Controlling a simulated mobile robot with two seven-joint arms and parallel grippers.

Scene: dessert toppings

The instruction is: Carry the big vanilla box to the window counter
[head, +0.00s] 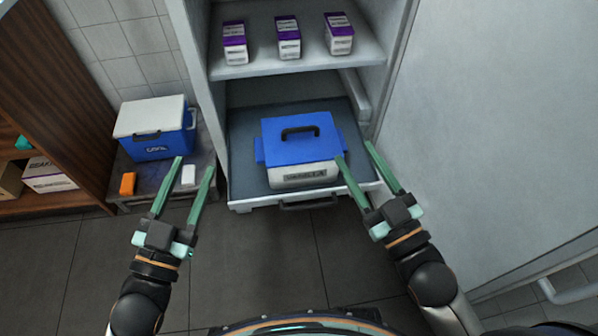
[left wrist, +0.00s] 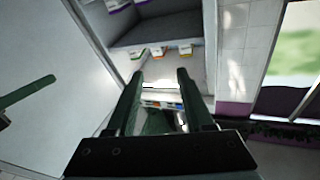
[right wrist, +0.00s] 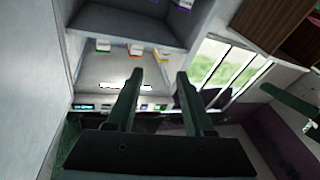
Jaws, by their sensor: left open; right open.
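The big vanilla box (head: 305,172) has a blue lid with a black handle, blue side tabs and a white body with a dark label. It sits on the pulled-out lower drawer (head: 243,180) of the open cabinet in the head view. My left gripper (head: 196,163) is open and empty, to the left of the box, in front of the low stand. My right gripper (head: 354,151) is open, at the box's right side; one finger overlaps the box's right edge in the picture, and I cannot tell whether it touches. The wrist views do not clearly show the box. The window counter is not clearly identifiable.
A blue-and-white cooler (head: 157,130), an orange item (head: 128,184) and a small white item (head: 188,175) stand on the low stand at left. Several purple-topped cartons (head: 288,38) are on the shelf above. A large open door (head: 480,120) bounds the right. The floor (head: 260,260) in front is clear.

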